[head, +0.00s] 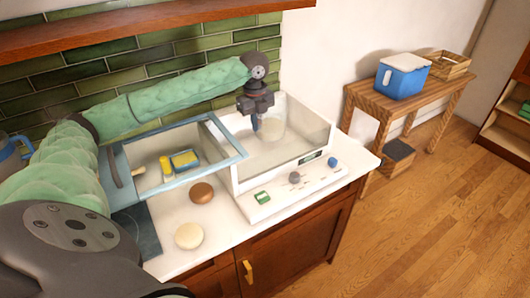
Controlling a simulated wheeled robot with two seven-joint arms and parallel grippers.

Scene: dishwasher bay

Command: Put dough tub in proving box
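The proving box (236,172) is a white box with clear walls on the counter, with a control panel along its front. Its blue-framed glass door (222,133) stands open, swung out to the left. The dough tub (274,131), a small translucent round tub, is inside the box near the back left. My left gripper (258,124) points down into the box at the tub's left rim. Its fingertips are small and overlap the tub, so I cannot tell whether they grip it. My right gripper is not in view.
A brown bun (202,193) and a pale dough ball (189,236) lie on the counter before the door. A blue cooler (402,77) stands on a wooden table (439,86) at right.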

